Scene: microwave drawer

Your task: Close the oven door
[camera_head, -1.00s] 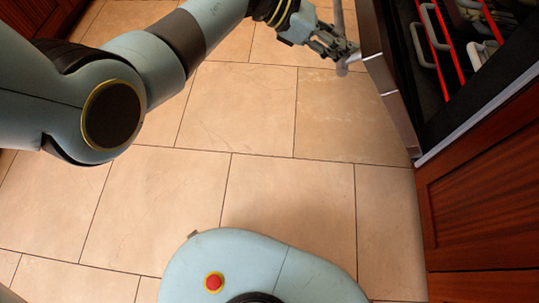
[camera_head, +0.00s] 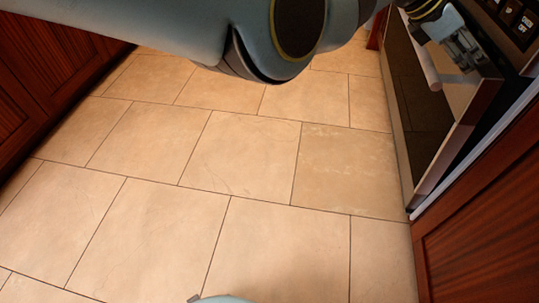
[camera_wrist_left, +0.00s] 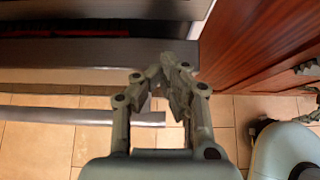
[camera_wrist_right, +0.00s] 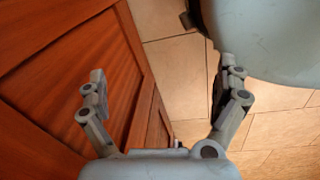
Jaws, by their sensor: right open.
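The oven door (camera_head: 408,105), dark with a metal edge, stands steeply tilted at the right of the head view, ajar from the oven front. Its bar handle (camera_head: 424,62) runs along its outer face; it also shows in the left wrist view (camera_wrist_left: 70,115). My left gripper (camera_head: 468,58) is at the door's upper part, beside the handle. In the left wrist view its fingertips (camera_wrist_left: 164,72) are together at the door's top edge; contact is unclear. My right gripper (camera_wrist_right: 164,76) is open and empty, beside a wooden cabinet front.
The oven's control panel (camera_head: 510,15) is at the upper right. A wooden cabinet (camera_head: 485,225) adjoins the oven at the lower right; another cabinet (camera_head: 50,75) is at the far left. The tiled floor (camera_head: 220,200) between them is clear.

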